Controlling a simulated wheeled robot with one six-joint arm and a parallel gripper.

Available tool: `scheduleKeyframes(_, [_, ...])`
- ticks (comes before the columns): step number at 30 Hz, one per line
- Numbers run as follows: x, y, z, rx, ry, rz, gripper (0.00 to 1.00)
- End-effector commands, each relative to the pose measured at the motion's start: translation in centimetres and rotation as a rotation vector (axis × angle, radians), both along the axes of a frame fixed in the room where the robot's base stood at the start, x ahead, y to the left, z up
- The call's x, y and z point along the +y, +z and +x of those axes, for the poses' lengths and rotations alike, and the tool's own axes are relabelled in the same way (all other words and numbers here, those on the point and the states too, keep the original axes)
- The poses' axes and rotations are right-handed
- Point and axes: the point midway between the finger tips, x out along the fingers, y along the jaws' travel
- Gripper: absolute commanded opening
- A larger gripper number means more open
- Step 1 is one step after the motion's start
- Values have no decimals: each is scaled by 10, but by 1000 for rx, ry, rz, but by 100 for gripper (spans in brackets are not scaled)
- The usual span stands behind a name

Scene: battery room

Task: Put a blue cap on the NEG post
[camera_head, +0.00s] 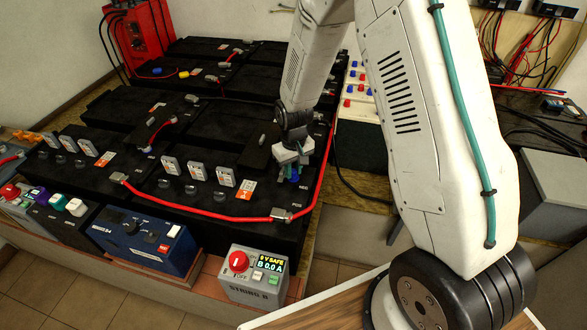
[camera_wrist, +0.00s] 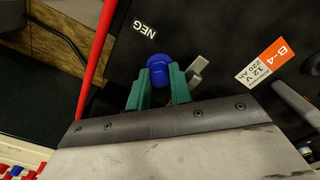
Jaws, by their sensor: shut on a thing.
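My gripper (camera_wrist: 158,85) has its green fingers shut on a blue cap (camera_wrist: 158,68), seen close up in the wrist view. The cap is over the black battery top (camera_wrist: 225,30), just below the white NEG label (camera_wrist: 145,31). The NEG post itself is hidden, and I cannot tell whether the cap touches it. A grey metal lug (camera_wrist: 198,70) is just right of the cap. In the head view my gripper (camera_head: 290,175) is low over the right end of the front battery, with the cap mostly hidden.
A red cable (camera_head: 318,180) runs along the battery's right edge and front, and passes left of my gripper in the wrist view. A pale board (camera_head: 345,115) holds red and blue caps behind. The String B box (camera_head: 250,285) stands in front.

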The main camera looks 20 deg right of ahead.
Motion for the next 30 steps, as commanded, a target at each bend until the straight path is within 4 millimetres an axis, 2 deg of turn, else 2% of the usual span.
scheduleKeyframes(10, [0, -6, -4, 10, -1, -1, 0])
scheduleKeyframes(11, [0, -6, -4, 10, -1, -1, 29])
scheduleKeyframes(12, [0, -6, -4, 11, -1, -1, 41])
scheduleKeyframes(13, [0, -6, -4, 11, -1, -1, 46])
scheduleKeyframes(18, [3, -7, -5, 12, 4, -1, 46])
scheduleKeyframes(29, [4, -7, -6, 14, 5, 0, 41])
scheduleKeyframes(30, [3, -7, -6, 14, 5, 0, 31])
